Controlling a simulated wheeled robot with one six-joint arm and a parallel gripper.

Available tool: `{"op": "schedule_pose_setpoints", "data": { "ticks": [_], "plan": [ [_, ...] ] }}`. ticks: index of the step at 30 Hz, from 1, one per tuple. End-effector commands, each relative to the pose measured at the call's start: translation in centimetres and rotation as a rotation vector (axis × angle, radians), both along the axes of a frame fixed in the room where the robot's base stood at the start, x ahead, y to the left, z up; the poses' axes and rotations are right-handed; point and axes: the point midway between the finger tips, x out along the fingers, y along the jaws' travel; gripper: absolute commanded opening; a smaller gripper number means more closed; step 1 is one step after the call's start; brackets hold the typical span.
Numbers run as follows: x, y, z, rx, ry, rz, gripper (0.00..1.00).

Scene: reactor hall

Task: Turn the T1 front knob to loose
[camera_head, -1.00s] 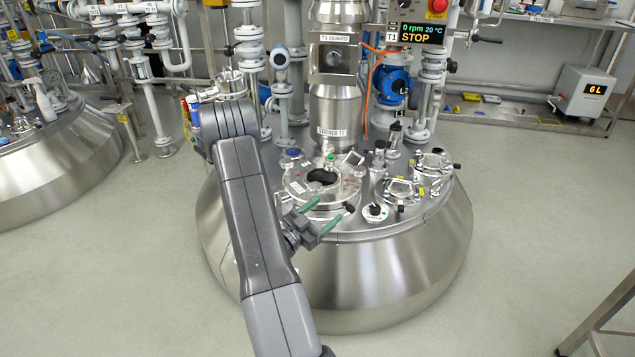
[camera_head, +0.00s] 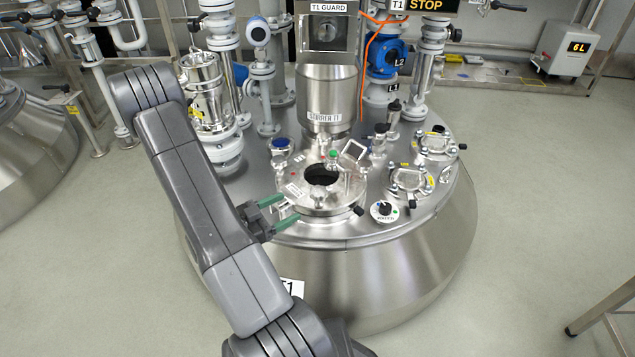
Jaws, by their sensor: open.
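The steel T1 vessel (camera_head: 340,280) fills the middle of the head view. On its top is a round hatch (camera_head: 310,207) with a dark round centre. A black knob (camera_head: 359,210) sticks out at the hatch's front right edge. A separate round dial (camera_head: 384,210) with a black knob and coloured dots lies to its right; its lettering is too small to read. I cannot tell for certain which one is the front knob, or its setting. My gripper (camera_head: 291,208), with green fingers, is open and empty at the hatch's left front edge, apart from both knobs.
The stirrer column (camera_head: 328,100) rises behind the hatch. Smaller clamped ports (camera_head: 412,181) stand at the right, and a glass-and-steel fitting (camera_head: 208,95) stands at the left behind my arm. The vessel's front slope and surrounding floor are clear.

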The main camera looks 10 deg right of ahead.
Motion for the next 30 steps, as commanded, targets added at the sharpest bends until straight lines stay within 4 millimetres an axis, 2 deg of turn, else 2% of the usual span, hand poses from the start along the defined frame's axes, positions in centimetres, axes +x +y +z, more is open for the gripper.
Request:
{"op": "schedule_pose_setpoints", "data": {
  "ticks": [18,24,30],
  "plan": [
    [3.7,-9.8,-0.2,-0.001,-0.001,-0.004,0.68],
    [4.6,-11.7,-0.1,0.001,-0.002,-0.001,0.68],
    [4.8,-12.3,0.0,-0.001,-0.001,-0.001,0.68]
  ]
}}
